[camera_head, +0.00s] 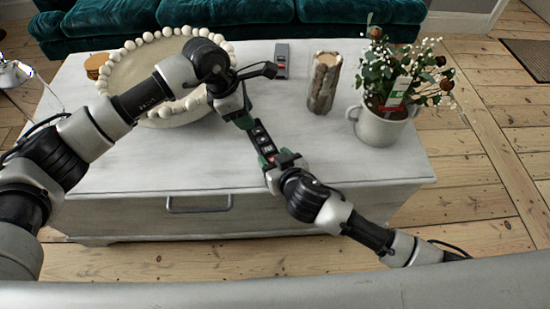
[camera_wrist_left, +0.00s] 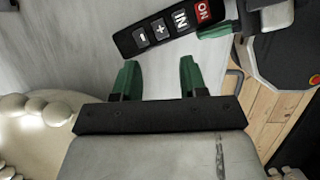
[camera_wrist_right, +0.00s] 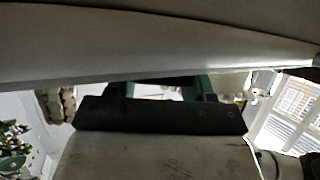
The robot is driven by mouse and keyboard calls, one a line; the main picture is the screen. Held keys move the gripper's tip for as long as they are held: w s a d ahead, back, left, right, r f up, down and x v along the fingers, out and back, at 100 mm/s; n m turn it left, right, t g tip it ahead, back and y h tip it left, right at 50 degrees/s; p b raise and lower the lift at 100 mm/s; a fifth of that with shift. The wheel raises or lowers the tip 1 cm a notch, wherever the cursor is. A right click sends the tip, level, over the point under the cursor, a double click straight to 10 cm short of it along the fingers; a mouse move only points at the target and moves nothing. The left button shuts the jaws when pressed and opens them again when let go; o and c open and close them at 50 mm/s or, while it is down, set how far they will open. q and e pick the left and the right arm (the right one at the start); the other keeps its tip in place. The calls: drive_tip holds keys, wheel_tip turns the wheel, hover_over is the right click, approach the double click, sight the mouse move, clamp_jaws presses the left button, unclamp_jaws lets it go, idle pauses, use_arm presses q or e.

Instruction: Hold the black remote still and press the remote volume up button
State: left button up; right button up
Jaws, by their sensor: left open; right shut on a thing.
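The black remote (camera_head: 263,141) is held above the white chest by my right gripper (camera_head: 281,160), which is shut on its near end. In the left wrist view the remote (camera_wrist_left: 152,34) shows minus, plus, IN and red ON buttons, and a green right finger (camera_wrist_left: 215,31) grips beside the ON end. My left gripper (camera_head: 246,119) is open at the remote's far end. In the left wrist view the open left fingers (camera_wrist_left: 158,72) point towards the minus and plus buttons, with a gap visible.
The white chest top (camera_head: 330,150) holds a beaded bowl (camera_head: 122,72) under my left arm, a grey device (camera_head: 282,58), a wooden log-like holder (camera_head: 324,83) and a potted plant (camera_head: 383,125). A green sofa (camera_head: 240,12) stands behind. The chest's front-right top is clear.

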use_arm(q)
clamp_jaws()
idle(1.8)
